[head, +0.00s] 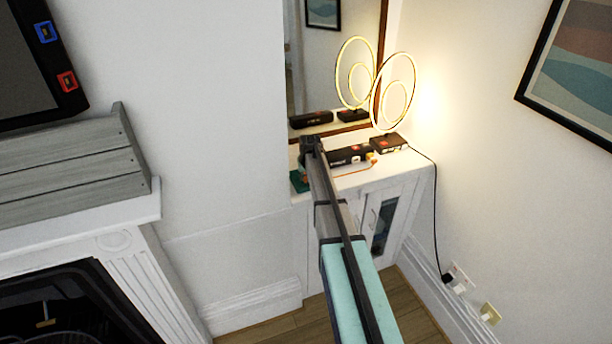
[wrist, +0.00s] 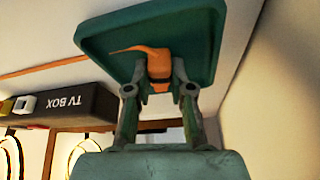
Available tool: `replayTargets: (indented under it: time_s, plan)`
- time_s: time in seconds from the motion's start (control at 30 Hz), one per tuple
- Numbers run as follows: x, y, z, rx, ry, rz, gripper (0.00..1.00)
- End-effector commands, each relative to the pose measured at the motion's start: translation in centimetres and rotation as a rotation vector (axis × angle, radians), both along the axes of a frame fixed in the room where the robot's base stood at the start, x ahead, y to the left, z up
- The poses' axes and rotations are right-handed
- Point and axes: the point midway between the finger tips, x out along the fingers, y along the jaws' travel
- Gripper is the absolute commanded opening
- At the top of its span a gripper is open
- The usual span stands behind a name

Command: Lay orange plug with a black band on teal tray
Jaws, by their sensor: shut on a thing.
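The orange plug with a black band (wrist: 159,66) is between the fingers of my gripper (wrist: 160,75) in the wrist view, with a thin orange cord running off to the left. My gripper is shut on it. The teal tray (wrist: 100,38) fills the area behind the plug in the wrist view; I cannot tell whether the plug touches it. In the head view the tray (head: 297,181) shows partly at the left end of the white cabinet top, beside my gripper (head: 309,146). The plug is hidden there by my arm.
A black TV box (head: 350,155) stands on the cabinet (head: 400,166), right of my gripper; it also shows in the wrist view (wrist: 75,103). Another black box (head: 389,143) and a lit ring lamp (head: 413,92) stand further right. A mirror (head: 300,70) is behind.

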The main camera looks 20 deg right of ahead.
Motion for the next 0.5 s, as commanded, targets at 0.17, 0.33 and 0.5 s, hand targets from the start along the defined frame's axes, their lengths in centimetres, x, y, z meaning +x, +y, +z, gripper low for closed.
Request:
replayTargets:
  time_s: [0.17,0.33,0.5]
  plan:
    - [0.00,0.00,-0.30,0.000,0.000,0.000,0.32]
    - [0.00,0.00,-0.26,0.000,0.000,0.000,0.47]
    - [0.00,0.00,-0.22,0.000,0.000,0.000,0.47]
